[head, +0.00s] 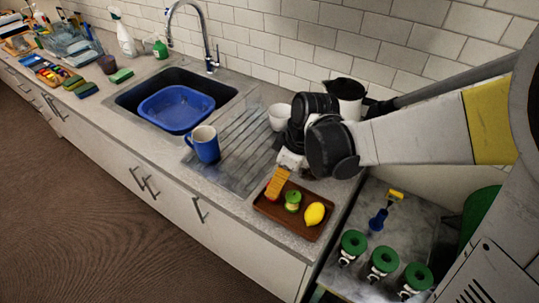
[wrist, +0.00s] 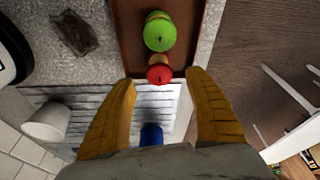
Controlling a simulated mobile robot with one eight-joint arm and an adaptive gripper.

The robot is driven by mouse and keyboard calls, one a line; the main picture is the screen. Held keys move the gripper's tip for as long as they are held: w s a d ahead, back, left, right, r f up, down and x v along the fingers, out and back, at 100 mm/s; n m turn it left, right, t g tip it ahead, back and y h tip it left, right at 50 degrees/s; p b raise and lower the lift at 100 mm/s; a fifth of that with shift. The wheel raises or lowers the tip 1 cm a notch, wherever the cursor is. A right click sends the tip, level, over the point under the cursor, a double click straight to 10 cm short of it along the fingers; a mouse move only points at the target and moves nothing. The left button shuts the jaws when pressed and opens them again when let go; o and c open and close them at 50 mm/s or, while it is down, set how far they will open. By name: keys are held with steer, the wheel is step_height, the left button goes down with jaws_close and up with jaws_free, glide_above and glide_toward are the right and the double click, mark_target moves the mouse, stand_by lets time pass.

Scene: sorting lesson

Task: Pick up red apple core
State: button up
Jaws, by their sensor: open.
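The red apple core (wrist: 159,75) lies at the end of the brown wooden tray (head: 272,212). It shows in the wrist view between and just beyond the tips of my open, empty gripper (wrist: 162,77). In the head view the yellow-orange fingers of my gripper (head: 276,184) are over the tray's left end and hide the red core. I cannot tell whether the fingers touch it. A green apple core (head: 292,200) lies right beside it on the tray and shows above it in the wrist view (wrist: 159,34).
A lemon (head: 315,213) lies at the tray's right end. A blue mug (head: 205,146) stands on the drainboard (head: 236,160), with a white cup (head: 279,117) behind. A blue basin (head: 175,108) sits in the sink. Green-topped containers (head: 383,261) stand on a lower surface at right.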

steer(key=b+x, duration=0.2)
steer(key=x, duration=0.4)
steer(key=shift+d+b, duration=0.1)
steer(key=shift+b, duration=0.2)
jaws_close()
